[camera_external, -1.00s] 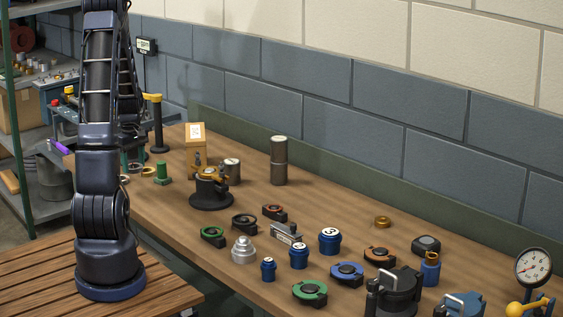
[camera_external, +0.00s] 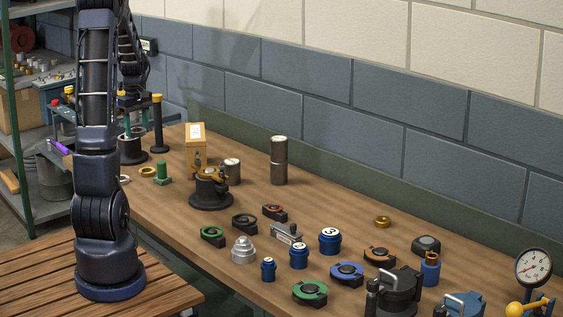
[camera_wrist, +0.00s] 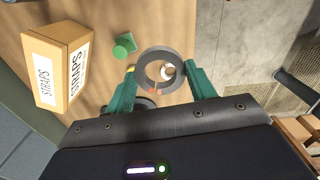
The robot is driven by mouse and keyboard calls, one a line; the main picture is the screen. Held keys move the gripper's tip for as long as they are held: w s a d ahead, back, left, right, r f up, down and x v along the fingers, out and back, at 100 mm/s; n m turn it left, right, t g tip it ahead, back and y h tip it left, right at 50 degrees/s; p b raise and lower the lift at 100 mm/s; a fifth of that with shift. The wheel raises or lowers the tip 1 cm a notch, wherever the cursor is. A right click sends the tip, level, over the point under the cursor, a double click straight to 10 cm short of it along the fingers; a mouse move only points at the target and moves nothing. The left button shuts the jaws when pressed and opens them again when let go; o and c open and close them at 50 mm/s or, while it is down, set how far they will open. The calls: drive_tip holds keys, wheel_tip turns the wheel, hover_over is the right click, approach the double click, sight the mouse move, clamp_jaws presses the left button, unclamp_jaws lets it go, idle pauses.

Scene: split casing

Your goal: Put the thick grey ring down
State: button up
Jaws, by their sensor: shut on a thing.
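The thick grey ring (camera_wrist: 144,74) is between the two green fingers of my gripper (camera_wrist: 163,86) in the wrist view. My gripper is shut on it, with a finger at either side. The ring lies face-on to the camera, and a small pale thing shows through its hole. Its height above the wooden bench (camera_wrist: 100,18) is hard to judge. In the external view my arm partly hides the gripper, and I cannot clearly make out the ring there.
The STRAPS box (camera_wrist: 60,65) and a green bolt-like part (camera_wrist: 123,45) stand left of the ring. A black round part (camera_external: 131,150) and a yellow-capped post (camera_external: 157,125) stand at the bench's far left end. Several parts crowd the bench's right side.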

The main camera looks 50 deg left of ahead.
drive_tip(key=w+d+m, duration=0.2)
drive_tip(key=w+d, duration=0.2)
drive_tip(key=w, duration=0.5)
drive_tip(key=w+d+m, duration=0.2)
drive_tip(key=w+d, duration=0.3)
drive_tip(key=w, duration=0.3)
drive_tip(key=m, duration=0.9)
hover_over(355, 212)
wheel_tip(355, 212, down, 20)
drive_tip(key=shift+s+r, duration=0.1)
drive_tip(key=o, duration=0.5)
drive_tip(key=shift+f, duration=0.2)
drive_tip(key=o, duration=0.5)
drive_tip(key=shift+r, duration=0.1)
